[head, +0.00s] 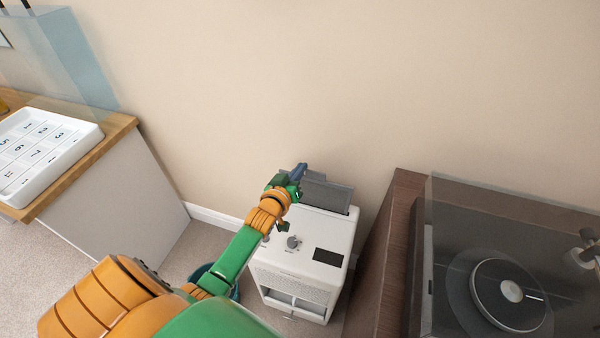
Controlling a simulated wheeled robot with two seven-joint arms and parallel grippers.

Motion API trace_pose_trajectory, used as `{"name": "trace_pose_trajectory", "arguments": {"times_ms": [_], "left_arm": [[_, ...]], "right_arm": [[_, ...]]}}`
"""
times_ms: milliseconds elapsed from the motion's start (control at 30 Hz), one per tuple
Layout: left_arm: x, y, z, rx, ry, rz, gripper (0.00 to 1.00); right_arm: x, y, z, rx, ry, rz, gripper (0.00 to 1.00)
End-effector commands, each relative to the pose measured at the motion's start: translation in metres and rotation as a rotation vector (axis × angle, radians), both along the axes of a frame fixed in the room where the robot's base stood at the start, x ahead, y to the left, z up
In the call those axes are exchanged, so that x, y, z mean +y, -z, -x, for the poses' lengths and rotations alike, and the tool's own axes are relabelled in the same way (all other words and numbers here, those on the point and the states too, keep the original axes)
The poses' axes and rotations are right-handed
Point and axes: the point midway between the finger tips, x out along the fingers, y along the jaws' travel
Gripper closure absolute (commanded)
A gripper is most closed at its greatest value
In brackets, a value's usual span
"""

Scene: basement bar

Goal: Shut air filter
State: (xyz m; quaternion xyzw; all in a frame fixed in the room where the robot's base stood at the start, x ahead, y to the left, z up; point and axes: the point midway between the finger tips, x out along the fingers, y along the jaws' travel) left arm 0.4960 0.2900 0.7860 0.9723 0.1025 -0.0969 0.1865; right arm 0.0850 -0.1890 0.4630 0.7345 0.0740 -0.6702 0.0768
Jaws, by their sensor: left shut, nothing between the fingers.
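The air filter is a white boxy appliance (322,224) standing on the floor against the wall. A dark grey flap or panel (328,194) stands up at the back of its top, tilted. Its top also has a grey knob (293,242) and a black display (328,257). My left gripper (299,170) is shut and empty at the back left of the top, close to the flap's left end. I cannot tell whether it touches the flap. My left arm covers the appliance's left side. My right gripper is not in view.
A wooden cabinet (396,228) with a turntable (497,293) stands close on the right. On the left is a counter (112,133) with a white numbered tray (44,148). The wall is close behind.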

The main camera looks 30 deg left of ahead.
Motion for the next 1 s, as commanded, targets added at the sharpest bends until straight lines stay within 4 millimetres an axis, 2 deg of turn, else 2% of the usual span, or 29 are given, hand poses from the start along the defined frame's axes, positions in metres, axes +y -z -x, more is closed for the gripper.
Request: {"name": "trace_pose_trajectory", "arguments": {"times_ms": [400,467,600,733,833,1000], "left_arm": [[-0.002,0.007,0.000,0.001,0.000,0.000,1.00],[-0.001,0.018,0.000,0.001,0.000,0.000,1.00],[-0.001,0.057,0.000,0.002,0.000,0.000,1.00],[-0.001,0.085,0.000,0.002,0.000,0.001,1.00],[-0.001,0.096,0.000,0.001,-0.001,0.000,1.00],[-0.001,0.097,0.000,0.001,0.000,0.000,1.00]], "right_arm": [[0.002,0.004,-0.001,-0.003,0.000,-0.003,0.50],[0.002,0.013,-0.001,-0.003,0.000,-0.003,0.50],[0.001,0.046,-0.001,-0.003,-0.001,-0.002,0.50],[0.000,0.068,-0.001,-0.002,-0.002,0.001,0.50],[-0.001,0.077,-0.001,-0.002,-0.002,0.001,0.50],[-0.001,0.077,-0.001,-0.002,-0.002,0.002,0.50]]}}
